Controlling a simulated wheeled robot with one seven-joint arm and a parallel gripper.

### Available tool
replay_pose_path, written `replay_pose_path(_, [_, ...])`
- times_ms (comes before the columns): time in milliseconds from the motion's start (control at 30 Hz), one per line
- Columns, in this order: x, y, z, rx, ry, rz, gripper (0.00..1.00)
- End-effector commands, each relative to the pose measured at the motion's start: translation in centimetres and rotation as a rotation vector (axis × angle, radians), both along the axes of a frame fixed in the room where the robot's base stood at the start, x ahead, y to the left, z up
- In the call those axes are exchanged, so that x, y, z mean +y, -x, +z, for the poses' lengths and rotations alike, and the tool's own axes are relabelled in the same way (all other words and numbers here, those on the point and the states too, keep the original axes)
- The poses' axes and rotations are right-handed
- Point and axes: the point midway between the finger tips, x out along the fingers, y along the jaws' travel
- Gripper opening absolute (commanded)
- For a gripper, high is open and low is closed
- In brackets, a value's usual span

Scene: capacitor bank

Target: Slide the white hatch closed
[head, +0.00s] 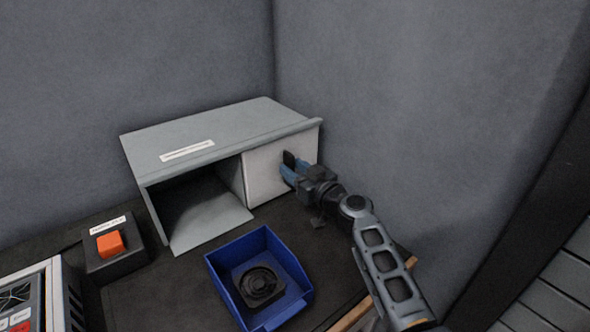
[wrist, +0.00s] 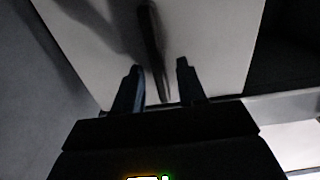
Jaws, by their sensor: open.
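The white hatch (head: 268,170) is a flat panel on the front of a grey cabinet (head: 225,135). It covers the right part of the front, and the left part is an open, dark compartment. My gripper (head: 288,168) is in front of the hatch's right part, with its fingers toward the panel. In the wrist view the two fingers (wrist: 157,80) are apart, with a dark upright handle (wrist: 151,45) on the white hatch (wrist: 205,40) between and beyond them. I cannot tell whether the fingers touch the handle.
A blue bin (head: 226,277) holding a round black part (head: 260,285) stands in front of the cabinet. A black box with an orange button (head: 110,243) is at the left. A wall (head: 420,110) rises close on the right.

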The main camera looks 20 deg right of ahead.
Motion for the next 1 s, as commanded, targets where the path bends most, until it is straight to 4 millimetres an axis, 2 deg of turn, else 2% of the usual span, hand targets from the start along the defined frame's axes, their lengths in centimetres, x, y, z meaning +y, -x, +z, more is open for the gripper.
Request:
replay_pose_path(167, [0.02,0.01,0.00,0.000,0.000,0.000,0.39])
replay_pose_path(567, [0.01,0.03,0.00,0.000,0.000,0.000,0.01])
replay_pose_path(1000, [0.00,0.03,0.00,0.000,0.000,0.000,0.00])
